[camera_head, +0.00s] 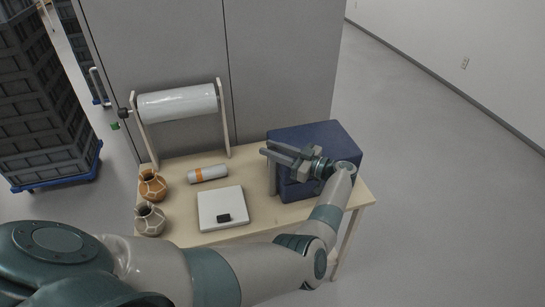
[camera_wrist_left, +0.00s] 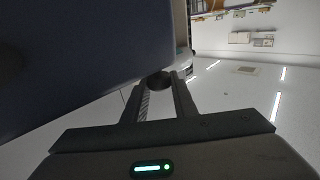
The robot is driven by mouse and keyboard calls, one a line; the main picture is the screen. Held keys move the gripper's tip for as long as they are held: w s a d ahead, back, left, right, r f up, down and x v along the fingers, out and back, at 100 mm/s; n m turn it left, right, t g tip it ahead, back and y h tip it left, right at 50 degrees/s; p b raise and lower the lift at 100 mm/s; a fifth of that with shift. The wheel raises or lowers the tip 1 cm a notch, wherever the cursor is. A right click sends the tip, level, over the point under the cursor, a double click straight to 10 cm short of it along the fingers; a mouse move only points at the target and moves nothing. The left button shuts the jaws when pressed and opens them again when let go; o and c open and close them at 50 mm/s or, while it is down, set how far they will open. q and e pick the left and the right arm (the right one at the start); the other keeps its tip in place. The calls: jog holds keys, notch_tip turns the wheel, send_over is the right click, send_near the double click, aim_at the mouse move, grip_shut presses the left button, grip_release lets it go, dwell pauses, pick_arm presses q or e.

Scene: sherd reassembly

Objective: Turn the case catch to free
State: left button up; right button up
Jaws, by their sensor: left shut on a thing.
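The dark blue case (camera_head: 318,134) stands at the right end of the table, and its side fills the upper left of the left wrist view (camera_wrist_left: 75,55). My left gripper (camera_head: 270,150) reaches across the front of the case, its fingers pointing left. In the left wrist view its two fingers (camera_wrist_left: 160,88) are shut on a small dark rounded piece, which looks like the case catch (camera_wrist_left: 159,79), beside the case wall. The head view does not show the catch clearly, and I cannot tell its angle. My right gripper is in neither view.
The wooden table (camera_head: 178,182) also holds a white board (camera_head: 222,204) with a small black block (camera_head: 224,218), an orange-banded roll (camera_head: 208,173), an orange pot (camera_head: 152,186), a grey pot (camera_head: 150,219) and a roll stand (camera_head: 178,103). Open floor lies to the right.

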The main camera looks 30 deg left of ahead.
pick_arm(q)
jog(key=shift+r, duration=0.1)
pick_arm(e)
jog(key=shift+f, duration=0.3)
pick_arm(q)
jog(key=o, duration=1)
jog(key=shift+o, duration=0.2)
